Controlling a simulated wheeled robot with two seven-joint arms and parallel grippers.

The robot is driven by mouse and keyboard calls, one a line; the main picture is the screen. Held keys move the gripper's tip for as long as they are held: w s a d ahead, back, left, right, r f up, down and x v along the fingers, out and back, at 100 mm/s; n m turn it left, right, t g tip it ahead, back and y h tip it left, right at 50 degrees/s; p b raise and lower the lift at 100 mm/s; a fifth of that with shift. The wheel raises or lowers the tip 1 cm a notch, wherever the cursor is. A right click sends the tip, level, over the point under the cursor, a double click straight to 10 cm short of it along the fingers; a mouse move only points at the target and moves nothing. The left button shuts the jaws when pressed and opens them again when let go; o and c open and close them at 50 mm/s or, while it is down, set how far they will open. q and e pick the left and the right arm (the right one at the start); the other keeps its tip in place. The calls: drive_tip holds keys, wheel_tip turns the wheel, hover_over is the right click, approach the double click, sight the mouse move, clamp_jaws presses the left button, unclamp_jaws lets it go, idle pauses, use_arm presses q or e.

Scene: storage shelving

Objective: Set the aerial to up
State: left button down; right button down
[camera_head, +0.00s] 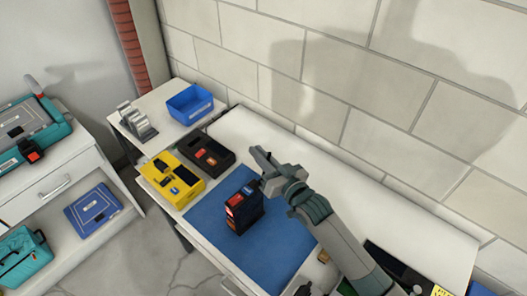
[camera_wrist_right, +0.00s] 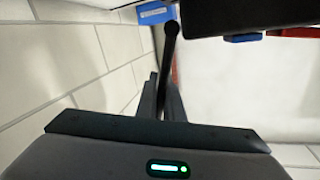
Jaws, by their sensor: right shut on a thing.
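A dark device with red parts (camera_head: 243,208) stands upright on the blue mat (camera_head: 290,240). Its dark body (camera_wrist_right: 250,16) fills the top right of the right wrist view. A thin black rod with a rounded end, the aerial (camera_wrist_right: 171,48), runs down the middle of that view to the fingers. My right gripper (camera_head: 264,158) is just above and behind the device. In the wrist view its fingers (camera_wrist_right: 164,98) are shut on the aerial. The aerial is too small to make out in the head view, so its exact angle is unclear.
A yellow case (camera_head: 172,180) and a dark case (camera_head: 206,153) lie left of the mat. A blue bin (camera_head: 190,104) and a grey rack (camera_head: 137,122) stand farther back. A block wall (camera_head: 300,60) runs close behind the white table (camera_head: 400,210).

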drive_tip(key=shift+s+a+r+n+t, duration=0.2)
drive_tip(key=shift+s+a+n, duration=0.25)
drive_tip(key=shift+n, duration=0.45)
drive_tip(key=shift+s+a+r+n+t, duration=0.15)
drive_tip(key=shift+s+a+n, duration=0.3)
drive_tip(key=shift+n, duration=0.45)
drive_tip(key=shift+d+f, duration=0.1)
drive_tip(key=c, duration=1.9)
unclamp_jaws()
drive_tip(key=shift+o, duration=0.2)
drive_tip(key=shift+s, duration=0.1)
drive_tip(key=b+v, duration=0.4)
drive_tip(key=v, duration=1.3)
drive_tip(key=shift+d+f+b, duration=0.2)
drive_tip(key=shift+b, duration=0.2)
